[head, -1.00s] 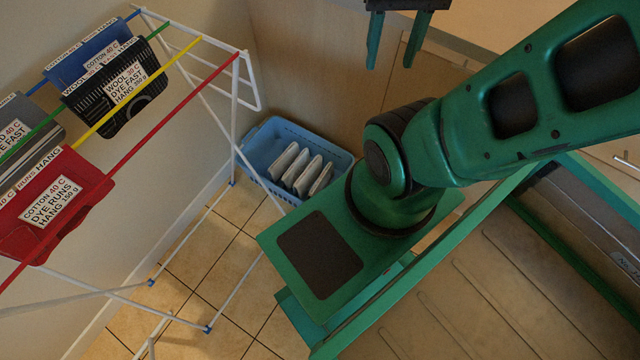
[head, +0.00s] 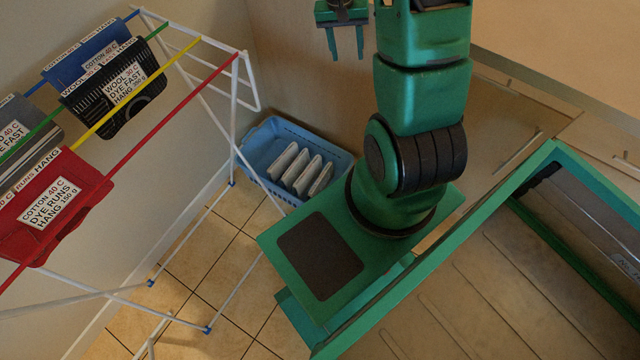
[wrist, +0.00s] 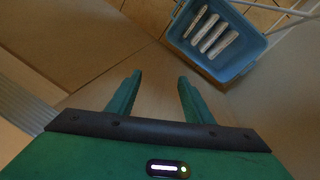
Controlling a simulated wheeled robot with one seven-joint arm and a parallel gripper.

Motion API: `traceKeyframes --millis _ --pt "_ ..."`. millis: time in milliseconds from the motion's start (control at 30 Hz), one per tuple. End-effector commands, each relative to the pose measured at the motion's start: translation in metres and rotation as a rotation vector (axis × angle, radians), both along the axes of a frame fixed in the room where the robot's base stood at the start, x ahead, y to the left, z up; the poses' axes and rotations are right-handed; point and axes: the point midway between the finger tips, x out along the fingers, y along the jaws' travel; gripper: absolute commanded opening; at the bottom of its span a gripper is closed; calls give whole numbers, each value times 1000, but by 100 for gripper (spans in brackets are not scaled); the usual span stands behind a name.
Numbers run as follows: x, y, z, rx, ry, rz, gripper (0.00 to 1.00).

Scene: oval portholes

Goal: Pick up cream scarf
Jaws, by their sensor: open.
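A blue basket (head: 335,158) stands on the floor by the wall and holds several pale, off-white flat pieces (head: 296,169) standing in a row. I cannot tell whether one of them is the cream scarf, and no scarf shows clearly elsewhere. In the wrist view the basket (wrist: 239,70) and the pale pieces (wrist: 213,33) lie at the upper right. My gripper (head: 346,54) is open and empty, high up near the top of the head view, apart from the basket. In the wrist view its two fingers (wrist: 160,80) are spread with nothing between them.
A white drying rack (head: 222,118) with coloured rods stands at the left, its leg close to the basket. Labelled red (head: 88,180), black (head: 150,88), blue (head: 75,52) and grey (head: 25,112) pieces hang on it. The tiled floor (head: 215,265) before the basket is clear.

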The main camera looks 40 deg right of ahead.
Motion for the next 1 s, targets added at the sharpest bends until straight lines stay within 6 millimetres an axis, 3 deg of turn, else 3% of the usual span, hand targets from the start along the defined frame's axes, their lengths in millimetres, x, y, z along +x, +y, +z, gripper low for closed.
traceKeyframes --millis 33,300,533,733,1000 --pt "7 -2 -21 4 6 -7 47" --pt "38 -8 -129 14 -11 -61 47" --pt "48 0 -230 40 -32 -121 47" --pt "42 17 -319 73 -53 -187 47" --pt "15 56 -435 123 -84 -301 47"
